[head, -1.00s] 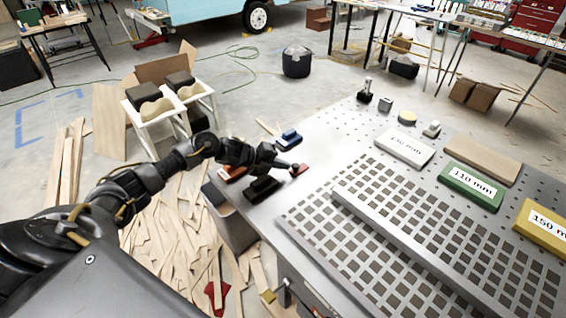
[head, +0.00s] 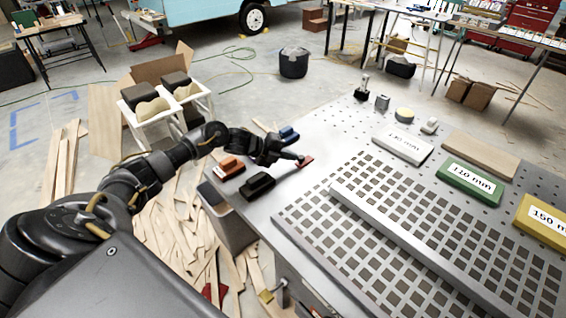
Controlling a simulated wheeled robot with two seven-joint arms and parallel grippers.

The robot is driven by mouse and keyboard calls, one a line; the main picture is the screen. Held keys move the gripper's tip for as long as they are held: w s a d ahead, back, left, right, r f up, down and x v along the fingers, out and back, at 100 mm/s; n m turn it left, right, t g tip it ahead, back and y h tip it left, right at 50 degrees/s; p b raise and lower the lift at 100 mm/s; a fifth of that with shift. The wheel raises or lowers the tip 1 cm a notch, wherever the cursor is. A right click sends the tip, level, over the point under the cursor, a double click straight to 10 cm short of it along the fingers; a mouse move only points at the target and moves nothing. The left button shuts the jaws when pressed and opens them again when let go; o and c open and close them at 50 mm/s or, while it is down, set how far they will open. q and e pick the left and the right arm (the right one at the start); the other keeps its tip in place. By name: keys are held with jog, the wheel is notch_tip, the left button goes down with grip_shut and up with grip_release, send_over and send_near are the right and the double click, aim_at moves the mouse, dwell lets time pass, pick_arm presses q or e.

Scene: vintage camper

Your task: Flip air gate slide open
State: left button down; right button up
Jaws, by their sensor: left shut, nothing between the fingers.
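My left gripper (head: 297,158) reaches over the left edge of the grey metal table. It is shut and empty. Its tips are at a small flat red piece (head: 306,162) on the table top, and appear to touch it. This red piece may be the air gate slide; I cannot tell for sure. Part of the table around it is hidden by the gripper. My right gripper is not in view.
A perforated raised panel (head: 400,235) fills the table's middle. Labelled green (head: 470,184) and yellow blocks lie right. Wood scraps cover the floor.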

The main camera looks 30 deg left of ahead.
pick_arm(q)
jog(key=shift+s+a+f, duration=0.1)
jog(key=shift+s+a, duration=0.25)
jog(key=s+a, duration=0.2)
jog(key=s+a+r+b, duration=0.1)
jog(key=s, duration=0.1)
jog(key=shift+s+a, duration=0.25)
jog(key=shift+a, duration=0.1)
jog(key=b+v, duration=0.1)
jog(key=v, duration=0.2)
jog(key=b+v, duration=0.1)
jog(key=v, duration=0.2)
jog(key=shift+r, duration=0.3)
jog(key=shift+s+a+r+b, duration=0.2)
jog(key=shift+s+r+b, duration=0.1)
jog(key=shift+r, duration=0.05)
